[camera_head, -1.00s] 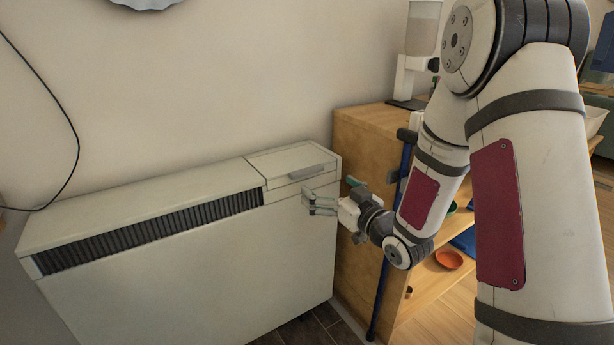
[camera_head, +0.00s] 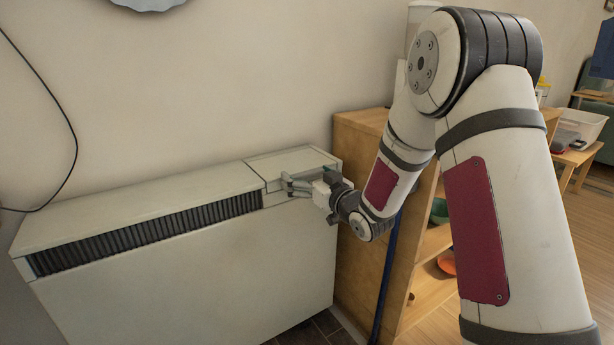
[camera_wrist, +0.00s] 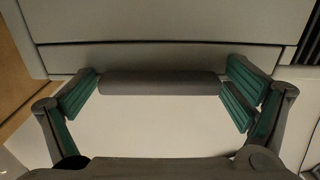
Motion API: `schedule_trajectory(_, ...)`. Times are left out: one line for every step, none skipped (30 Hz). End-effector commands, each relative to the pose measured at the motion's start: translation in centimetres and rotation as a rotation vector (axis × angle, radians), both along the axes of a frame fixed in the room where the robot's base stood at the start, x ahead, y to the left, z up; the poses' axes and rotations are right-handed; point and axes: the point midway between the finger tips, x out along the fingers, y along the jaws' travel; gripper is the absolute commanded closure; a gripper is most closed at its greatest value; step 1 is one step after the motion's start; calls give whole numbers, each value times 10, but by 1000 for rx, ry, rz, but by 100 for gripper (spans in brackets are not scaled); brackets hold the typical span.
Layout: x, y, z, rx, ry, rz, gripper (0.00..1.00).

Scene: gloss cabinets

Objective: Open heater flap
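The heater (camera_head: 200,265) is a long pale cabinet against the wall, with a dark grille along its upper front. Its flap (camera_head: 275,163) is the lid at the right end of its top and looks closed. My gripper (camera_head: 287,184) is at the flap's front edge. The wrist view shows the flap's grey bar handle (camera_wrist: 160,83) lying lengthwise between my gripper's (camera_wrist: 160,95) two green-padded fingers. The fingers are spread wide, one near each end of the handle. I cannot tell whether they touch it. In the head view my gripper largely covers the handle.
A wooden shelf unit (camera_head: 358,135) stands close at the heater's right, with bowls on its shelves. A dark cable (camera_head: 72,150) hangs on the wall at left. The floor at far right is clear.

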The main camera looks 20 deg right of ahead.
Motion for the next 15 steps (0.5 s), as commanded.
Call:
schedule_trajectory(0,0,0,0,0,0,23)
schedule_trajectory(0,0,0,0,0,0,29)
schedule_trajectory(0,0,0,0,0,0,39)
schedule_trajectory(0,0,0,0,0,0,45)
schedule_trajectory(0,0,0,0,-1,0,52)
schedule_trajectory(0,0,0,0,-1,0,61)
schedule_trajectory(1,0,1,1,-2,0,63)
schedule_trajectory(1,0,1,0,-2,0,64)
schedule_trajectory(1,0,1,0,-3,0,64)
schedule_trajectory(1,0,1,0,-3,0,65)
schedule_trajectory(1,0,1,0,-4,0,65)
schedule_trajectory(2,1,2,0,-4,0,65)
schedule_trajectory(2,1,2,0,-4,0,65)
schedule_trajectory(2,1,2,0,-4,0,65)
schedule_trajectory(2,1,2,1,-4,0,65)
